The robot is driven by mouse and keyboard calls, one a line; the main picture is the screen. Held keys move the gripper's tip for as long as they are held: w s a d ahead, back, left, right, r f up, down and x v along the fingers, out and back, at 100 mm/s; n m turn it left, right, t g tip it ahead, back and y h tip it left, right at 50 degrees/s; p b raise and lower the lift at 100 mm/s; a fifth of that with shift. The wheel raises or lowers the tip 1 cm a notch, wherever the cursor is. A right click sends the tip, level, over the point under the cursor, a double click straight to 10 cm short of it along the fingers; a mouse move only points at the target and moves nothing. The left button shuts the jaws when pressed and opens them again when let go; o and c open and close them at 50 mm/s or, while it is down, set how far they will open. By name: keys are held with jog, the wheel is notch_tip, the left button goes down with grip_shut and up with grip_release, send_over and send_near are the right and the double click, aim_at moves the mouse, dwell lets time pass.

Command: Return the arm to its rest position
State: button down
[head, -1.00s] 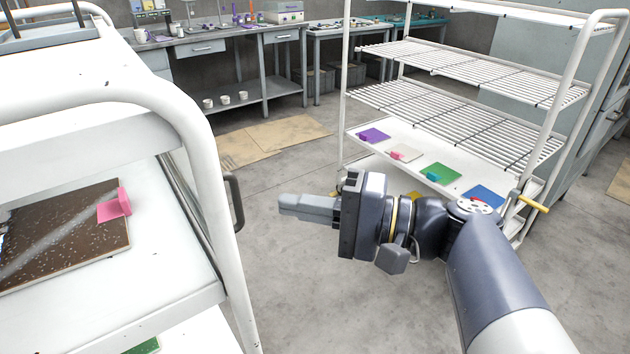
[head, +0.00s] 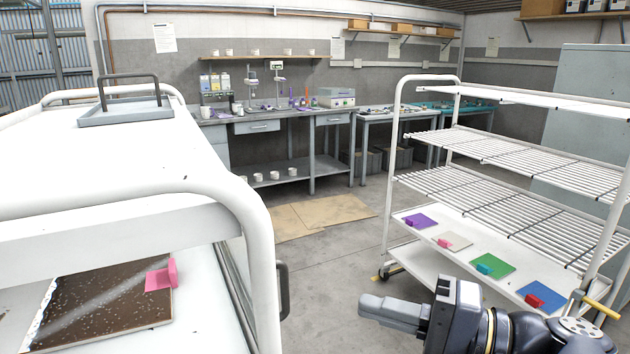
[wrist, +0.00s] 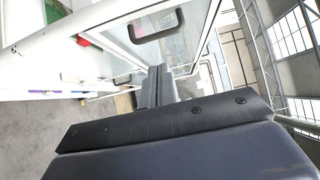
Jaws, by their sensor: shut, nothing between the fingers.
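My gripper (head: 388,311) shows at the bottom of the head view, to the right of the white cart. Its two fingers are together and point left, with nothing between them. It is over open floor, apart from the cart and the rack. In the wrist view the closed fingers (wrist: 155,88) point away from the camera. The lower part of my arm is out of the head view.
A white cart (head: 262,215) stands at left, with a speckled brown board (head: 105,310) and a pink piece (head: 160,277) on its shelf. A white wire rack (head: 402,150) at right holds colored squares. Workbenches (head: 262,124) stand behind. Bare floor (head: 335,262) lies between.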

jog(key=x, duration=0.9)
jog(key=shift+s, duration=0.15)
dwell(0.5)
